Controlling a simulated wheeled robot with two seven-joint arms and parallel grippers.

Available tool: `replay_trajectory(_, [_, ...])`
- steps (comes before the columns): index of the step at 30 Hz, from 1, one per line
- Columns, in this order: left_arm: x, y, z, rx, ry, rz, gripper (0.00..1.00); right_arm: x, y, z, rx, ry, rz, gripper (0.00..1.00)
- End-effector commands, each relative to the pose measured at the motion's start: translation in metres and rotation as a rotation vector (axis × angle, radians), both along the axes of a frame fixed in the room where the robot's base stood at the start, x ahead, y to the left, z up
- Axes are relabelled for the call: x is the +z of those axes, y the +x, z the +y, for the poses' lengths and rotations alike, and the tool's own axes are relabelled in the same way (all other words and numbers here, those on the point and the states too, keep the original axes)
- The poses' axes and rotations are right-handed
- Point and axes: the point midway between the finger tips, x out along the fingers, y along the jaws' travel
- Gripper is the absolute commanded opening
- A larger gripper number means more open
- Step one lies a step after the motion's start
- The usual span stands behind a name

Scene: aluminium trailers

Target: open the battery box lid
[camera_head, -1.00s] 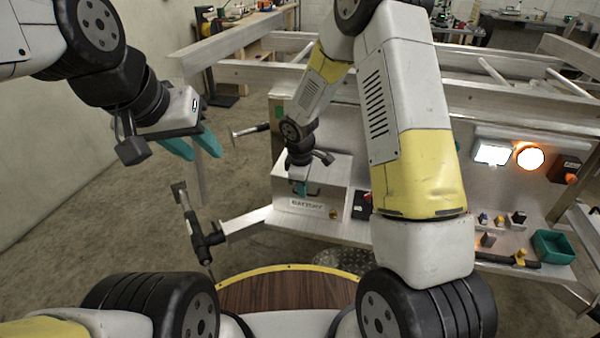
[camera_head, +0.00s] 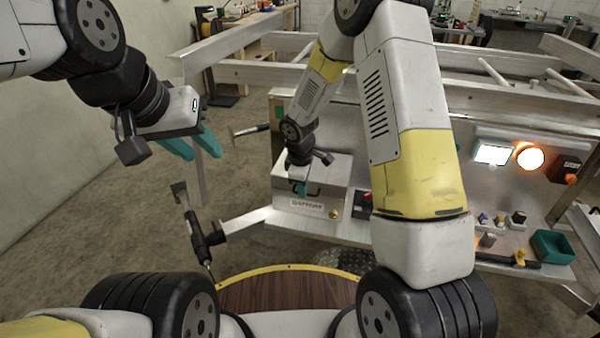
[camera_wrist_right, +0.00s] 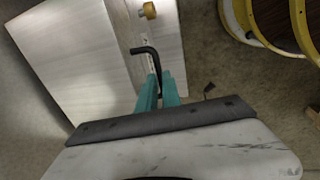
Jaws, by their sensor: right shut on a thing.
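The battery box (camera_head: 283,182) is a pale metal box with a lettered label on its front, at the middle of the head view. Its lid (camera_head: 335,168) looks down, but the arm hides part of it. My right gripper (camera_head: 303,190) is at the front of the box, shut on the black handle (camera_head: 316,187). In the right wrist view the teal fingers (camera_wrist_right: 158,88) close around the bent black handle (camera_wrist_right: 147,51), and the brass knob (camera_wrist_right: 149,10) shows on the box beyond. My left gripper (camera_head: 193,146) is open and empty at the left, away from the box.
A black and red part (camera_head: 362,204) stands just right of the box. Lit lamps (camera_head: 530,157), small parts and a green bin (camera_head: 553,246) are further right. Aluminium rails (camera_head: 245,72) run behind. A tool on a stand (camera_head: 195,228) is left of the box.

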Motion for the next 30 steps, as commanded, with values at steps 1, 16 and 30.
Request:
replay_trajectory(1, [0.0,0.0,0.0,0.0,0.0,0.0,0.36,0.0,0.0,-0.001,0.0,-0.001,0.0,0.0])
replay_trajectory(16, [0.0,0.0,0.0,0.0,0.0,0.0,0.36,0.002,0.001,-0.002,-0.002,0.001,0.008,0.0])
replay_trajectory(30, [0.0,0.0,0.0,0.0,0.0,0.0,0.36,0.05,0.008,-0.004,-0.007,0.075,0.218,0.0])
